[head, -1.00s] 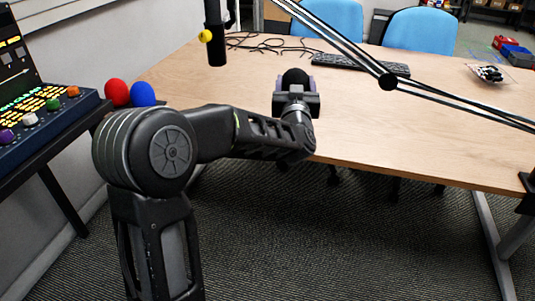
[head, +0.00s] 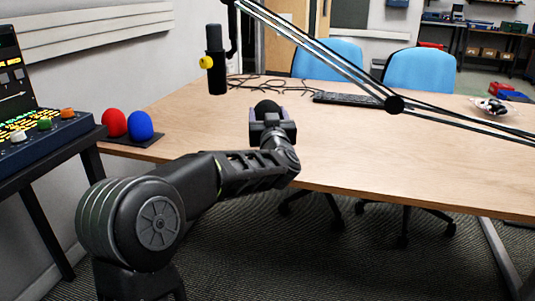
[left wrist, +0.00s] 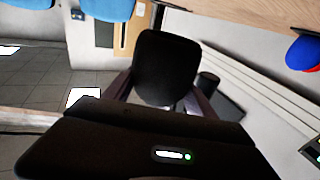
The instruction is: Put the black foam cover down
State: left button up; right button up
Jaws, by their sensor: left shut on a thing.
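The black foam cover (head: 267,106) is held at the end of my left arm, above the wooden table (head: 400,160). My left gripper (head: 268,116) is shut on it. In the left wrist view the black foam cover (left wrist: 166,68) fills the space between the two fingers of my left gripper (left wrist: 165,98), with its rounded end outward. The gap between the cover and the tabletop cannot be told. My right gripper is not in view.
A red foam cover (head: 114,123) and a blue one (head: 139,126) stand on a dark flat holder (head: 152,139) at the table's left edge. A microphone (head: 215,60), cables (head: 262,86) and a keyboard (head: 352,99) are behind. A boom arm (head: 320,55) crosses above. The middle right tabletop is clear.

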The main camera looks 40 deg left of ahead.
pick_arm(q)
jog(key=shift+f+b, duration=0.45)
jog(key=shift+f, duration=1.2)
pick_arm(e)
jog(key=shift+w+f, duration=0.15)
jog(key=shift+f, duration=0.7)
pick_arm(q)
jog(key=shift+f+b, duration=1.2)
jog(key=shift+f, duration=1.3)
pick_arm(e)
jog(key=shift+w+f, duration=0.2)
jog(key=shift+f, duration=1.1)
pick_arm(q)
jog(key=shift+f, duration=0.1)
jog(key=o, duration=1.3)
